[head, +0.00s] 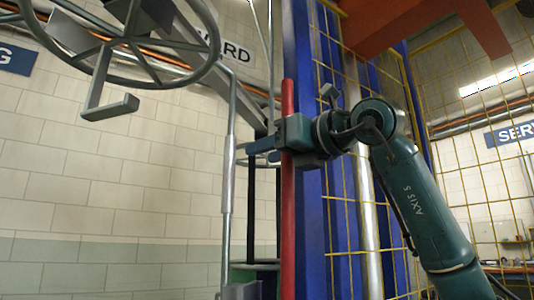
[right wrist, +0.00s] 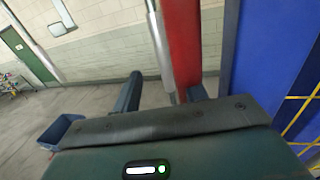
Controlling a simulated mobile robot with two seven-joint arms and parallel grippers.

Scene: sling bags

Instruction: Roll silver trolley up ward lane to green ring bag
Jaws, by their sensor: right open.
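My right gripper (head: 264,151) is open at the upright red post (head: 287,230) in the head view. In the right wrist view my right gripper (right wrist: 163,88) has its fingers apart. The red post (right wrist: 182,45) and a thin silver pole (right wrist: 160,50) show between or just beyond them; contact is unclear. In the head view a silver pole (head: 228,155) stands left of the red post, under a grey arm. I cannot tell whether these poles belong to the silver trolley. No green ring bag is clearly recognisable. My left gripper is not in view.
A grey handwheel (head: 128,40) hangs at upper left, with a hook-like bracket (head: 110,107) below it. Blue columns (head: 310,210) and yellow mesh (head: 340,180) stand close on the right. A blue bin (right wrist: 60,131) sits on open floor (right wrist: 85,100).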

